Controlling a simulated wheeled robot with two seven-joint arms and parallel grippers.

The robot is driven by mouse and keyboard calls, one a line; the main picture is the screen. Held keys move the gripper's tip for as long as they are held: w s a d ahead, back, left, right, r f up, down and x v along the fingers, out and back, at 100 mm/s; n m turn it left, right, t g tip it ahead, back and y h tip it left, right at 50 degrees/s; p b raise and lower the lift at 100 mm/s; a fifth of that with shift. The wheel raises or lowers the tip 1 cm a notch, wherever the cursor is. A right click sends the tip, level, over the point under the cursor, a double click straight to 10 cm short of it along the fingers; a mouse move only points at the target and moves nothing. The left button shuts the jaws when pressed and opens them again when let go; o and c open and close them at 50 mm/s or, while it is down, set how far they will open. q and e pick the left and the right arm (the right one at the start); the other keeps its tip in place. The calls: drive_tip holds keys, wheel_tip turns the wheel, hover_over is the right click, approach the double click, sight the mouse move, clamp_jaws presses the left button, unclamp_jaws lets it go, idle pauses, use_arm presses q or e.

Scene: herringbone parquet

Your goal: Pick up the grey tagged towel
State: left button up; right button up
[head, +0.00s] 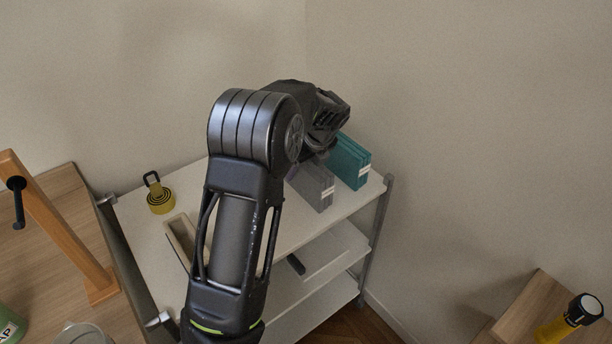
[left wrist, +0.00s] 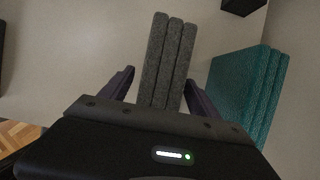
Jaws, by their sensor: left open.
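The grey tagged towel (head: 312,183) stands folded on the top shelf of a white cart, with a small white tag on its front edge. My left arm hides part of it in the head view. In the left wrist view the grey towel (left wrist: 168,62) reaches in between the two fingers of my left gripper (left wrist: 158,88). The fingers are apart, one on each side of it, with gaps showing. The left gripper is also in the head view (head: 318,150), its fingertips mostly hidden. My right gripper is not in view.
A teal folded towel (head: 349,163) stands just right of the grey one; it also shows in the left wrist view (left wrist: 245,92). Yellow measuring cups (head: 160,200) and a beige tray (head: 180,238) sit left on the white cart (head: 290,232). Walls stand close behind.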

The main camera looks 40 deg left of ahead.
use_arm(q)
drive_tip(key=shift+f, duration=0.2)
drive_tip(key=shift+c, duration=0.5)
clamp_jaws()
idle(0.4)
